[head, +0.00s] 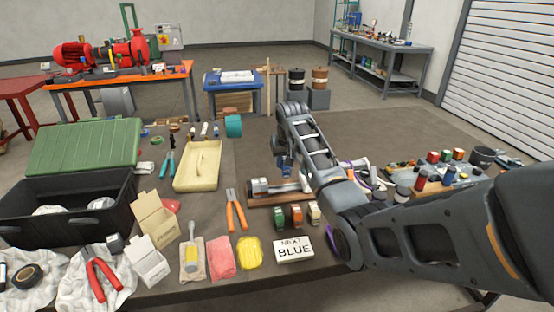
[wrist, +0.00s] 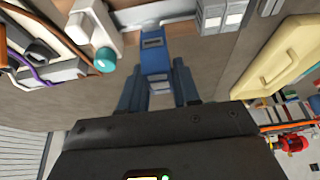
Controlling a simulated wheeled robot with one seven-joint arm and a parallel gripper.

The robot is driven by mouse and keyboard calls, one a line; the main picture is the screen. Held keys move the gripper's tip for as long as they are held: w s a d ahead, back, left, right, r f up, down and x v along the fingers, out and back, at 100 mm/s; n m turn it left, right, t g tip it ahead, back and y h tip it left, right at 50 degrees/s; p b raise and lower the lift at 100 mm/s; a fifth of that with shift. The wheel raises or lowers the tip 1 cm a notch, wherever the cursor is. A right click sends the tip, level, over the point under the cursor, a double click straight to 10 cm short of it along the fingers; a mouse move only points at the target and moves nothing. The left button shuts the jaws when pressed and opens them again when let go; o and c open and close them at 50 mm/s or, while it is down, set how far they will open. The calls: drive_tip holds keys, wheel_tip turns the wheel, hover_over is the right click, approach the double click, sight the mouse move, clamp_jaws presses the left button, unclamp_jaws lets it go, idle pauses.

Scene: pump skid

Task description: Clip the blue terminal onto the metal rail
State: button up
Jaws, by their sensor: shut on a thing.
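My gripper (wrist: 157,84) is shut on the blue terminal (wrist: 154,58), which sticks out beyond the fingertips in the wrist view. In the head view my gripper (head: 285,168) hangs over the board near the middle of the bench, and the terminal is too small there to make out clearly. The metal rail (wrist: 150,22) runs across the top of the wrist view, close to the terminal's far end. I cannot tell whether they touch. Grey blocks (wrist: 220,14) sit on the rail to the right of the terminal. A white block with a teal knob (wrist: 105,60) is to the left.
A card reading "NEXT BLUE" (head: 293,249) and several small coloured pieces (head: 297,214) lie in front of the board. Orange-handled pliers (head: 236,210) and a cream tray (head: 198,168) are to the left. Cables (wrist: 45,35) and more parts crowd the other side.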

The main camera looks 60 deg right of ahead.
sight(286, 167)
drive_tip(key=shift+a+f+b, duration=0.1)
drive_tip(key=shift+f+b, duration=0.3)
drive_tip(key=shift+f, duration=0.25)
drive_tip(key=shift+f+b, duration=1.7)
drive_tip(key=shift+f, duration=0.45)
drive_tip(key=shift+r+p, duration=0.1)
drive_tip(key=shift+p, duration=0.5)
drive_tip(key=shift+f+b, duration=0.45)
drive_tip(key=shift+f, duration=0.65)
drive_tip(key=o, duration=1.1)
drive_tip(key=v, duration=0.8)
